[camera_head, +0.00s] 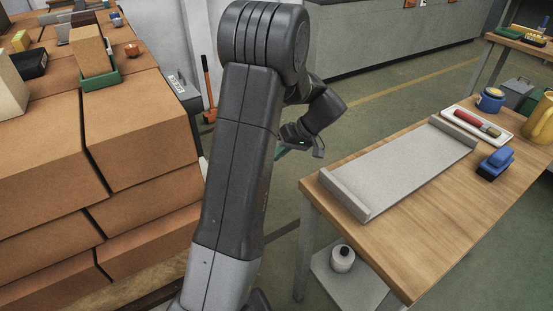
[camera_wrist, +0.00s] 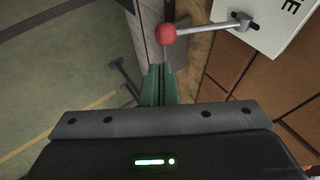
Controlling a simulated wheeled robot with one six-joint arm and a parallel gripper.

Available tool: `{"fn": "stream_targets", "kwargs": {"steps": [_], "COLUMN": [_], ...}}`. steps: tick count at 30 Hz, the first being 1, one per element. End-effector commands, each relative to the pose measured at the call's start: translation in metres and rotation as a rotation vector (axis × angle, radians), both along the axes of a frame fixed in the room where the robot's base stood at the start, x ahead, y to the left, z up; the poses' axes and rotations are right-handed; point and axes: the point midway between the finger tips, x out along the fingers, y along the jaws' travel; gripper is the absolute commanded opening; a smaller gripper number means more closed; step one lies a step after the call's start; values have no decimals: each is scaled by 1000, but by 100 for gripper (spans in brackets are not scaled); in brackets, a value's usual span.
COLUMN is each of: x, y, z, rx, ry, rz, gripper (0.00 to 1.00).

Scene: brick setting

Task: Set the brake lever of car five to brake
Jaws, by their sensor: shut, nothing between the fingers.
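The brake lever (camera_wrist: 205,31) shows in the wrist view as a grey rod with a red ball knob (camera_wrist: 166,33) at its left end. Its pivot is on a white plate (camera_wrist: 262,30) with partly cut-off black lettering, so I cannot read the whole label. My gripper (camera_wrist: 160,68) has its green fingers shut and empty, their tips just below the knob in the picture. I cannot tell whether they touch it. In the head view my gripper (camera_head: 283,153) is partly hidden behind my arm, and the lever is not clearly visible.
Large stacked brown blocks (camera_head: 140,120) fill the left. A wooden table (camera_head: 430,235) on the right carries a grey tray (camera_head: 400,165), a white dish with a brush, and blue items. An orange-handled tool (camera_head: 208,90) stands behind my arm. Green floor lies between.

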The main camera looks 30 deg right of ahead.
Motion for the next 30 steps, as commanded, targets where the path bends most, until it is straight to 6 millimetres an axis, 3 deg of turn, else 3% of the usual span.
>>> {"fn": "stream_targets", "kwargs": {"steps": [13, 30], "x": [-22, -24], "y": [-51, -55], "z": [48, 51], "rx": [-1, 1], "ry": [-1, 0], "rz": [-1, 2], "gripper": [0, 0]}}
